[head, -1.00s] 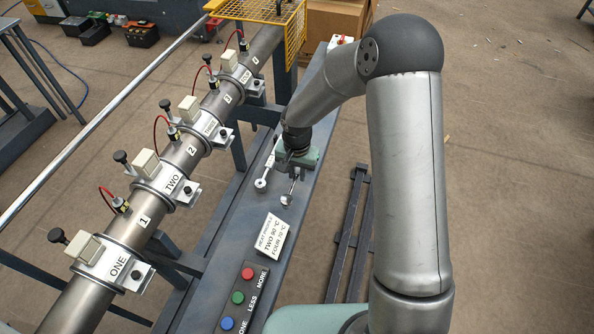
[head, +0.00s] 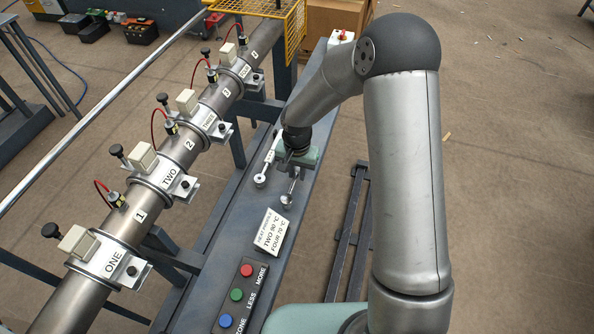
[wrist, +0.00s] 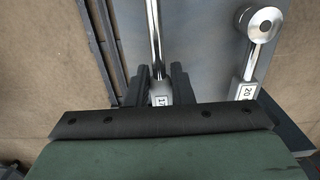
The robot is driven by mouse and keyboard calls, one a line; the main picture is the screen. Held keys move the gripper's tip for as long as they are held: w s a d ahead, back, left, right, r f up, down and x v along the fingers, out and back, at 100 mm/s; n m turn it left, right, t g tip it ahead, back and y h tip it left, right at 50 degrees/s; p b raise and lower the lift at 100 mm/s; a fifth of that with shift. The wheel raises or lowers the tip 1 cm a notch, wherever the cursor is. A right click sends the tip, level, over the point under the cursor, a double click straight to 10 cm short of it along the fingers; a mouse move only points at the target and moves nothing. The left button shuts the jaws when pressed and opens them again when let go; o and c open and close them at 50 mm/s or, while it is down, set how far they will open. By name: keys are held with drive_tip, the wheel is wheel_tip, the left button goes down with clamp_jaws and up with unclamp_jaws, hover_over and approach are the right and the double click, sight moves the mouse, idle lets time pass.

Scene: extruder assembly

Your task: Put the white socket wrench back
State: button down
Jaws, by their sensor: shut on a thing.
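My gripper (wrist: 158,88) is shut on a socket wrench with a white handle marked 17 (wrist: 158,97). In the head view my gripper (head: 297,170) is low over the dark bench, and that wrench's metal shaft and round end stick out toward the camera. I cannot tell whether the wrench touches the bench. A second wrench, with a white handle marked 20 (wrist: 247,90), lies beside it, apart from the fingers. In the head view this second wrench (head: 261,179) is just left of my gripper. My gripper hides part of the held wrench's handle.
The narrow bench (head: 226,240) carries a heat profile card (head: 271,231) and a button box (head: 240,295) with red, green and blue buttons. A steel pipe (head: 128,220) with numbered clamps and red cables runs along the left. Open floor lies to the right.

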drive_tip(key=shift+f+b, duration=0.65)
drive_tip(key=shift+f, duration=0.15)
drive_tip(key=c, duration=1.2)
unclamp_jaws()
wheel_tip(320, 180, up, 18)
drive_tip(key=shift+f+p, duration=0.25)
drive_tip(key=shift+p, duration=0.05)
drive_tip(key=s+d+r+n+p, duration=0.1)
drive_tip(key=s+d+r, duration=0.2)
drive_tip(key=s, duration=0.5)
drive_tip(key=s+d+r+n+p, duration=0.1)
drive_tip(key=s+d+r+p, duration=0.1)
drive_tip(key=s+d, duration=0.4)
drive_tip(key=s+d+r+n+p, duration=0.2)
drive_tip(key=s+d+r, duration=0.2)
drive_tip(key=s, duration=0.7)
drive_tip(key=shift+d+r, duration=0.2)
